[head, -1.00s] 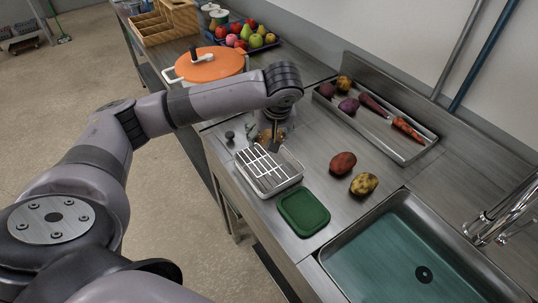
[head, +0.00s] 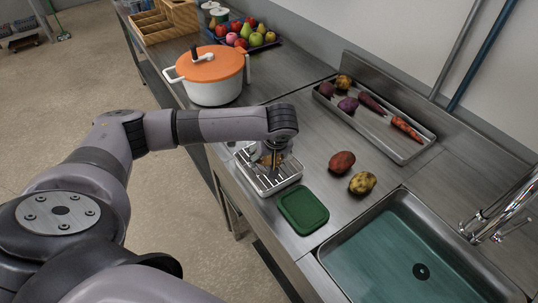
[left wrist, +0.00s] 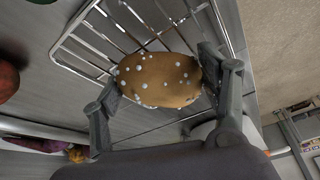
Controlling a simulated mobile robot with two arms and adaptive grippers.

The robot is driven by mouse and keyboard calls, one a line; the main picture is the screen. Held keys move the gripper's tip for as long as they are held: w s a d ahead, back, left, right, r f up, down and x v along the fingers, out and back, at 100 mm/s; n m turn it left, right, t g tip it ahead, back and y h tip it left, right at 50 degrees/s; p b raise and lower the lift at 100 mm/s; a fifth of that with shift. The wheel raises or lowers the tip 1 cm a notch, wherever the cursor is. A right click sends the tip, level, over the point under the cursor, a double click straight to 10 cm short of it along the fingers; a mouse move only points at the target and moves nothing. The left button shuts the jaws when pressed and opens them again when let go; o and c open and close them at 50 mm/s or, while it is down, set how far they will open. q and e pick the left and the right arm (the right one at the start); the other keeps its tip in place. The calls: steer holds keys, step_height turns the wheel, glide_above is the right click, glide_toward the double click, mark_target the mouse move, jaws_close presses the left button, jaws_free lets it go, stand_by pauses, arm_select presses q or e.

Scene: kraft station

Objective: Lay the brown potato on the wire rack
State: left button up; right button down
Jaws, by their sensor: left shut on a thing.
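The brown potato with pale spots (left wrist: 160,80) is between the two fingers of my left gripper (head: 271,160), which is shut on it. In the head view the gripper hangs over the wire rack (head: 272,184) and mostly hides the potato. The rack is a set of parallel metal bars on a shallow tray at the counter's front edge. In the left wrist view the rack's bars (left wrist: 92,40) show behind the potato. I cannot tell whether the potato touches the bars. My right gripper is not in view.
A green lid-like block (head: 303,210) sits close beside the rack. A red potato (head: 342,162) and a yellow one (head: 362,183) lie to its right.

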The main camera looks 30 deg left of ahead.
arm_select(q)
steer(key=o, duration=1.2)
steer(key=shift+o, duration=0.2)
steer(key=b+v, duration=0.1)
steer(key=v, duration=1.1)
steer(key=shift+r, duration=0.1)
